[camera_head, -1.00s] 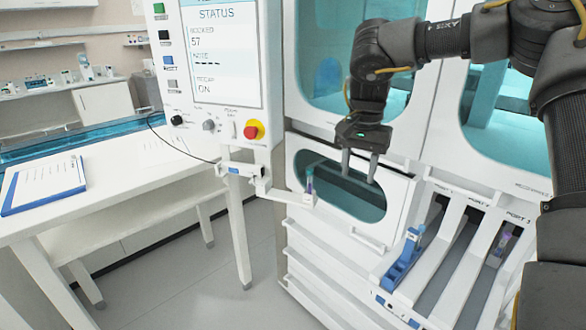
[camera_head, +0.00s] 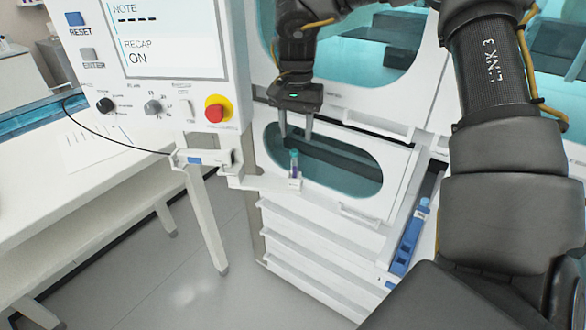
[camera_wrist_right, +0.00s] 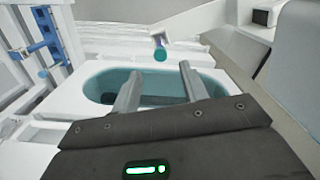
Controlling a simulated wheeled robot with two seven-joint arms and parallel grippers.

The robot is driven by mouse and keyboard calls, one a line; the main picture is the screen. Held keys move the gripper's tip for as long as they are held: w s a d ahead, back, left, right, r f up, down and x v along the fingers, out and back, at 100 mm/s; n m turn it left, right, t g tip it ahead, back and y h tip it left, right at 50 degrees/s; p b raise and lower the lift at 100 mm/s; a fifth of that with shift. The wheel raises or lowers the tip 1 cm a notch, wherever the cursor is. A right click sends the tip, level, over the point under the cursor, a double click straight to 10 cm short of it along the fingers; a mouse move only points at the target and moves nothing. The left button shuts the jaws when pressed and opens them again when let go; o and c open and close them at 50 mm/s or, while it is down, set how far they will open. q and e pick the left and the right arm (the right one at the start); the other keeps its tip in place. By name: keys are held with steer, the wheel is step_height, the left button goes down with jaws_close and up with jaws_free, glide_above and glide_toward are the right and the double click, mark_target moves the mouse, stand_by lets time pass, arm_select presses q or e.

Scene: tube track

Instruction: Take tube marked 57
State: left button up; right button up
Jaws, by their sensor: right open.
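A small tube (camera_head: 294,163) with a teal cap and a purplish lower part stands upright at the end of a white bracket (camera_head: 265,183) below the control panel. No number can be read on it. My right gripper (camera_head: 296,137) is open and empty, pointing down, and in the head view its fingertips show just above the tube. In the right wrist view the tube's cap (camera_wrist_right: 160,54) appears just beyond the gap between the open fingers (camera_wrist_right: 160,72), apart from them. My left gripper is not in view.
The control panel (camera_head: 165,40) with a red knob stands close left of my right gripper. An oval window (camera_head: 340,180) in the white machine lies behind the tube. A blue tube carrier (camera_head: 408,240) sits in a channel at right. A white table (camera_head: 60,190) stands at left.

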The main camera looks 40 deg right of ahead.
mark_target(295, 150)
steer(key=shift+w+f, duration=0.15)
steer(key=shift+f, duration=0.9)
steer(key=shift+s+a+f, duration=0.1)
steer(key=shift+s+f, duration=0.1)
steer(key=shift+f, duration=0.1)
step_height(295, 150, down, 4)
steer(key=shift+a+r+p, duration=0.1)
steer(key=shift+r+p, duration=0.05)
steer(key=shift+p, duration=0.4)
steer(key=shift+f, duration=0.3)
steer(key=c, duration=0.7)
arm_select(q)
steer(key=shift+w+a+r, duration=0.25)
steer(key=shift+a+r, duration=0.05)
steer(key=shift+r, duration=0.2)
arm_select(e)
steer(key=shift+c, duration=1.1)
